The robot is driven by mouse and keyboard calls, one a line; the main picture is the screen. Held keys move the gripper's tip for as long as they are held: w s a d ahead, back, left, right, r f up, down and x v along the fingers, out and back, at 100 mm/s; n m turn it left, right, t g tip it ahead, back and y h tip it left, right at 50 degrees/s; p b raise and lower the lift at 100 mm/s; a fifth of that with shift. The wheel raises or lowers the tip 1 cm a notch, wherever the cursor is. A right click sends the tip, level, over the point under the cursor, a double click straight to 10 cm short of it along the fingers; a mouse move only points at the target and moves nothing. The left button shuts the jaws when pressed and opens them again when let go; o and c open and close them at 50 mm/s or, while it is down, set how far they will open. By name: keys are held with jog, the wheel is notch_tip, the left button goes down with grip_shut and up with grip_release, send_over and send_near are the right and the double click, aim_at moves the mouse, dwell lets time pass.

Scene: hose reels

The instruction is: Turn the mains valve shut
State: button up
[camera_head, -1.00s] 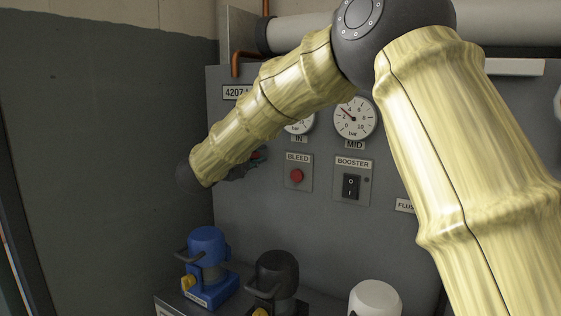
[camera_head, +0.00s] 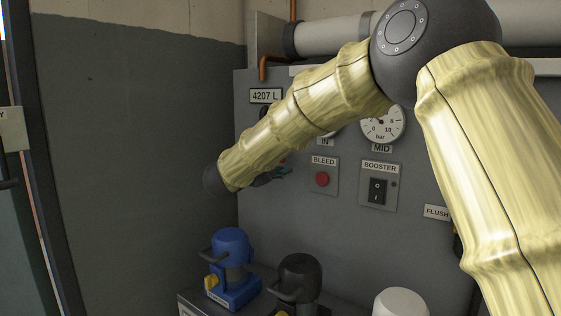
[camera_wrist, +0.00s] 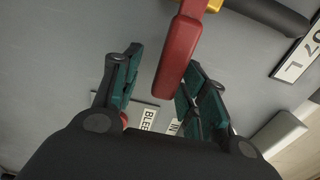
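A red lever (camera_wrist: 180,50) with a brass-yellow part (camera_wrist: 228,6) and a dark pipe at its root shows in the wrist view. I take it as the mains valve handle, though no label on it is visible. My gripper (camera_wrist: 160,92) is open, its teal-padded fingers apart. The lever's free end lies between the fingers in the picture, nearer the right one; I cannot tell whether they touch. In the head view my gripper (camera_head: 277,174) is at the grey panel, mostly hidden behind my forearm, and the valve is almost wholly hidden.
The grey panel (camera_head: 300,225) carries a red BLEED button (camera_head: 322,179), a BOOSTER switch (camera_head: 377,191) and a MID gauge (camera_head: 383,124). Below stand a blue device (camera_head: 231,265), a black one (camera_head: 299,282) and a white one (camera_head: 400,303). The dark wall (camera_head: 140,150) at left is clear.

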jog(key=shift+s+a+r, duration=0.15)
jog(key=shift+s+a, duration=0.1)
jog(key=v, duration=1.1)
jog(key=shift+s+a, duration=0.1)
